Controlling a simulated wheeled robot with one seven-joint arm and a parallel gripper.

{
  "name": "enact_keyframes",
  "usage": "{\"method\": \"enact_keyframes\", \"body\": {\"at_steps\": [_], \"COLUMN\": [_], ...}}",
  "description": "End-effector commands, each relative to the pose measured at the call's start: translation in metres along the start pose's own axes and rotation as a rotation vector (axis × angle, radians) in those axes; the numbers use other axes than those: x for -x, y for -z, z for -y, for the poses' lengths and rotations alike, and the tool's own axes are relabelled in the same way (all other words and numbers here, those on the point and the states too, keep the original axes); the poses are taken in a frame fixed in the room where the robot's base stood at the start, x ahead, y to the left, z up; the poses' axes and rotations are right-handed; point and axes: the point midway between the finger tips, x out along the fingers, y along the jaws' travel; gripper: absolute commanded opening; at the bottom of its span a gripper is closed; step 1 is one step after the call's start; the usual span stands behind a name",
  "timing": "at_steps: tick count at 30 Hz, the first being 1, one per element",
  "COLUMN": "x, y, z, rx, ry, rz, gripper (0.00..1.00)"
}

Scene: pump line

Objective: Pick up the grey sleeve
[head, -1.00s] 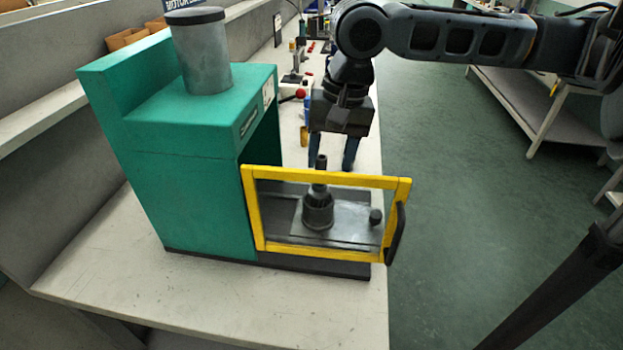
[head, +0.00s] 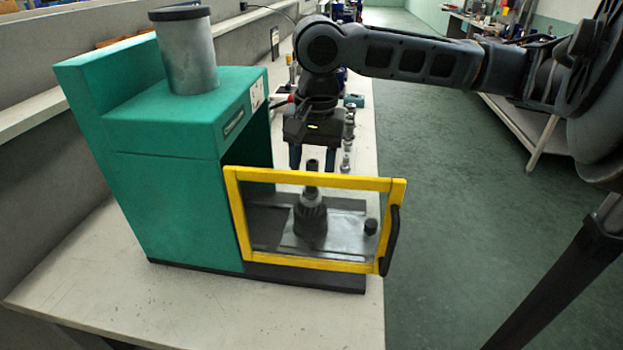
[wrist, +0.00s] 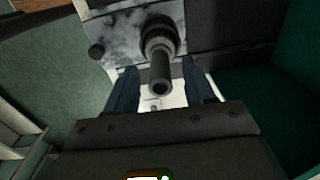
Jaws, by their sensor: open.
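A slim dark grey tube (head: 312,178), which looks like the sleeve, stands upright on a ribbed dark body (head: 311,218) on the grey plate of the green machine. The tube also shows end-on in the wrist view (wrist: 160,75). My gripper (head: 311,164) points down close to the tube's top, its fingers apart. In the wrist view the tube lies between my gripper's two blue-grey fingers (wrist: 160,88), with gaps on both sides. The fingers do not hold it. Their depth relative to the tube is hard to tell.
A yellow-framed clear guard (head: 318,264) with a dark handle (head: 391,240) stands in front of the plate. The green machine (head: 165,150) rises on the left. A small dark knob (head: 371,227) sits on the plate. Small parts (head: 349,125) stand on the bench behind.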

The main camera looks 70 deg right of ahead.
Motion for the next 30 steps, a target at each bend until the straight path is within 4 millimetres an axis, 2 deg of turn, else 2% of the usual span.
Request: {"method": "enact_keyframes", "body": {"at_steps": [1,4,12,26,30], "x": [-0.010,-0.021,-0.024,-0.024,-0.023], "y": [0.000,0.000,0.000,0.000,0.000], "z": [0.001,0.000,0.001,0.001,0.001], "rx": [-0.001,-0.002,-0.001,-0.001,0.000], "ry": [0.000,-0.001,0.001,0.001,0.001], "rz": [0.001,0.001,-0.001,-0.001,-0.001], "gripper": [0.54,0.54,0.53,0.09,0.07]}}
